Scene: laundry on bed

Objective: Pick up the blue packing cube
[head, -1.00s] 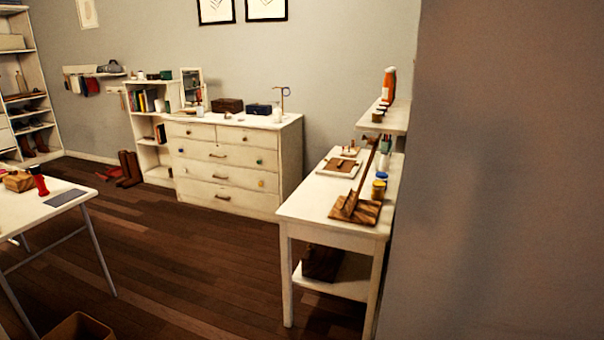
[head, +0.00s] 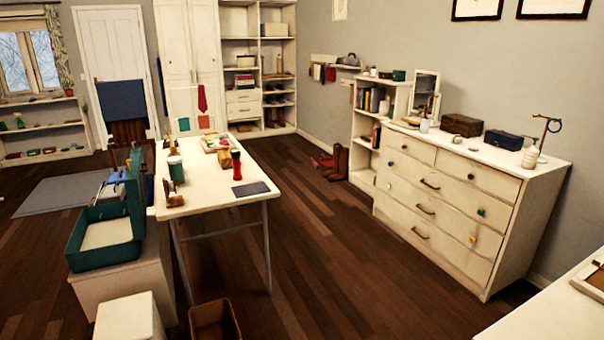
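A small dark blue box-shaped item (head: 504,143) sits on top of the white dresser (head: 455,190), right of a brown box (head: 461,125). It may be the blue packing cube, but it is too small in the head view to be sure. Neither of my grippers is in view, and nothing shows in their hold.
A white table (head: 210,190) with small items stands left of centre. Open wooden floor (head: 330,240) lies between table and dresser. A white desk corner (head: 570,310) is at lower right.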

